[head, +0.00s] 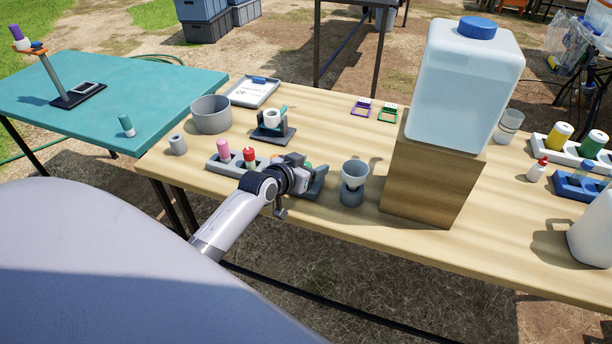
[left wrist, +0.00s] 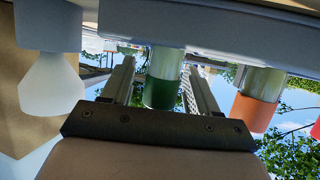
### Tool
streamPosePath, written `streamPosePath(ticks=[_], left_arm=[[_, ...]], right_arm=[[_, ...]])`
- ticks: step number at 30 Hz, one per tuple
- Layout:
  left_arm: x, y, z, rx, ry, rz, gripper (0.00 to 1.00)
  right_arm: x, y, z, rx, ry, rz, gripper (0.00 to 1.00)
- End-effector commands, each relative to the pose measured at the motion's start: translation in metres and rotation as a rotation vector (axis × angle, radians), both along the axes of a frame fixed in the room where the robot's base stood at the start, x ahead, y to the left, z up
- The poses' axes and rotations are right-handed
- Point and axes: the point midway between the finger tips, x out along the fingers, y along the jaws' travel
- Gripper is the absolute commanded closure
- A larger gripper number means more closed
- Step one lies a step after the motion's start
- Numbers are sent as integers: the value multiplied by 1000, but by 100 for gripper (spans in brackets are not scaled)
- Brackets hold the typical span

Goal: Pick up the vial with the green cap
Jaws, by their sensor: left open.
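The vial with the green cap (left wrist: 162,92) stands between the two open fingers of my left gripper (left wrist: 158,70) in the left wrist view, which appears upside down. Its clear body shows above the cap in that picture, at the edge of the grey rack (left wrist: 215,22). I cannot tell whether either finger touches it. In the head view my left gripper (head: 302,174) is over the right part of the rack (head: 222,168) and mostly hides this vial. A red-capped vial (head: 249,158) and a pink-capped vial (head: 223,151) stand to the left in the rack. My right gripper is not in view.
A grey bowl (head: 211,114) and a tape dispenser (head: 273,127) stand behind the rack on the wooden table.

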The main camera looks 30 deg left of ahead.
Motion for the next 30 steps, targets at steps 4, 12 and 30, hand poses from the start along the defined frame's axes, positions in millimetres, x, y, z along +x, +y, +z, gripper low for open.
streamPosePath(ticks=[4, 12, 30], left_arm=[[1, 0, 0, 0, 0, 0, 40], [0, 0, 0, 0, 0, 0, 96], [1, 1, 32, 1, -4, 1, 96]], right_arm=[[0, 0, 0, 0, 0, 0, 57], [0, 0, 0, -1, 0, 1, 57], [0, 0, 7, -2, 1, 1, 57]])
